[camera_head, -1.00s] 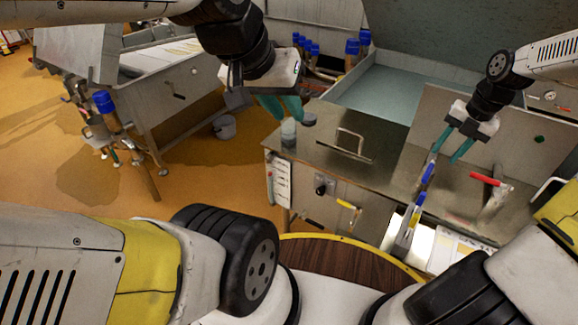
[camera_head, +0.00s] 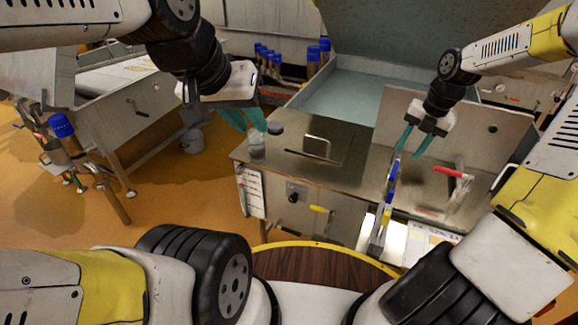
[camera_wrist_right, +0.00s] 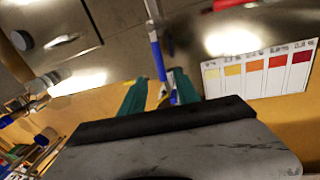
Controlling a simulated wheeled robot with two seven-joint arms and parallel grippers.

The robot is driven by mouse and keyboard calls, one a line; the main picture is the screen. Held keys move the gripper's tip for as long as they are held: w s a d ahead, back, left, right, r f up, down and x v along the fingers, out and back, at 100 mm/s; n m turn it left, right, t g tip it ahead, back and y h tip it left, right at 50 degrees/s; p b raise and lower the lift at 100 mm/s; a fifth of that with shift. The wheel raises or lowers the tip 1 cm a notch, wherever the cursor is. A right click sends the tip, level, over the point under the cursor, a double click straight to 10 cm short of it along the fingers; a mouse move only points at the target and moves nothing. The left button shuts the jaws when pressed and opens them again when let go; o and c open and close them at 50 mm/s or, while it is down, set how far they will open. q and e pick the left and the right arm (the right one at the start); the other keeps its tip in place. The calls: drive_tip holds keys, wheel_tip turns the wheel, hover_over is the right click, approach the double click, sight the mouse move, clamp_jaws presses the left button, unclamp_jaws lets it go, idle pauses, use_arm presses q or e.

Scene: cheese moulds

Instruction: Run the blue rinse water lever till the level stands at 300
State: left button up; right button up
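A blue lever (camera_head: 392,173) stands at the front right of the steel bench, just below my right gripper (camera_head: 411,152) in the head view. In the right wrist view the blue lever (camera_wrist_right: 157,62) lies ahead of the green fingertips, roughly in line with the gap between them. My right gripper is open with nothing between its fingers; I cannot tell whether a finger touches the lever. My left gripper (camera_head: 246,122) is open and empty, above the bench's left end near a clear jar (camera_head: 257,146). I cannot make out a level scale reading 300.
A red lever (camera_head: 452,172) is right of the blue one. A yellow-handled lever (camera_head: 320,209) and black knob (camera_head: 293,197) are on the bench front. A colour chart (camera_wrist_right: 262,70) is at right in the wrist view.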

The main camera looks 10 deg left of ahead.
sight(394, 170)
drive_tip(key=shift+a, duration=0.1)
drive_tip(key=shift+w+a+f+g+h, duration=0.15)
drive_tip(key=shift+a+g+h, duration=0.15)
drive_tip(key=shift+a+h, duration=0.25)
drive_tip(key=shift+w+a+f+g+h, duration=0.15)
drive_tip(key=shift+a+g+h, duration=0.2)
drive_tip(key=shift+a, duration=0.35)
wheel_tip(394, 170, down, 7)
drive_tip(key=shift+d+h, duration=0.1)
drive_tip(key=shift+h, duration=1)
drive_tip(key=shift+c, duration=0.5)
clamp_jaws()
